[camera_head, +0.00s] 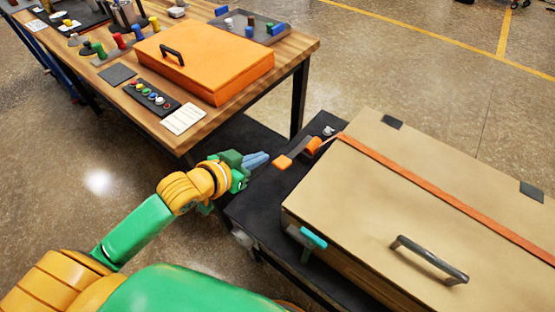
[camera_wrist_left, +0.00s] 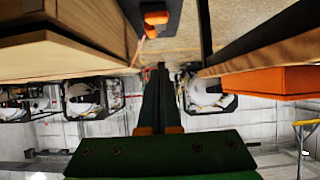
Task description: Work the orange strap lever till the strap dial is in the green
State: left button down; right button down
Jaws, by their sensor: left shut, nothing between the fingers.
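The orange strap (camera_head: 440,190) runs across the lid of a tan case (camera_head: 375,205). In the left wrist view an orange part (camera_wrist_left: 155,18) shows at the top on a dark surface. My left gripper (camera_head: 262,159) is shut and empty, just left of the lever end, with a small gap visible in the picture. Its fingers also show in the wrist view (camera_wrist_left: 158,85). I cannot make out a strap dial or its reading. My right gripper is out of view.
A wooden table (camera_head: 210,105) at the upper left holds an orange case (camera_head: 205,60), a button panel (camera_head: 152,98) and colored pegs. The tan case has a dark handle (camera_head: 430,258) and a teal latch (camera_head: 313,238). Open floor lies beyond.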

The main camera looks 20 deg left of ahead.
pick_arm(q)
jog(key=b, duration=0.2)
send_over(278, 165)
jog(key=w, duration=0.1)
jog(key=f, duration=0.5)
jog(key=shift+w+d+f, duration=0.15)
jog(key=shift+d+f, duration=0.1)
jog(key=shift+f, duration=0.15)
jog(key=shift+s+a+f, duration=0.1)
jog(key=shift+s+f, duration=0.15)
jog(key=shift+f, duration=0.35)
jog(key=shift+s+a+f, duration=0.1)
jog(key=shift+s+f, duration=0.1)
jog(key=shift+f, duration=0.4)
jog(key=shift+s+f, duration=0.2)
jog(key=shift+f, duration=0.2)
jog(key=shift+a+b, duration=0.1)
jog(key=shift+b, duration=0.2)
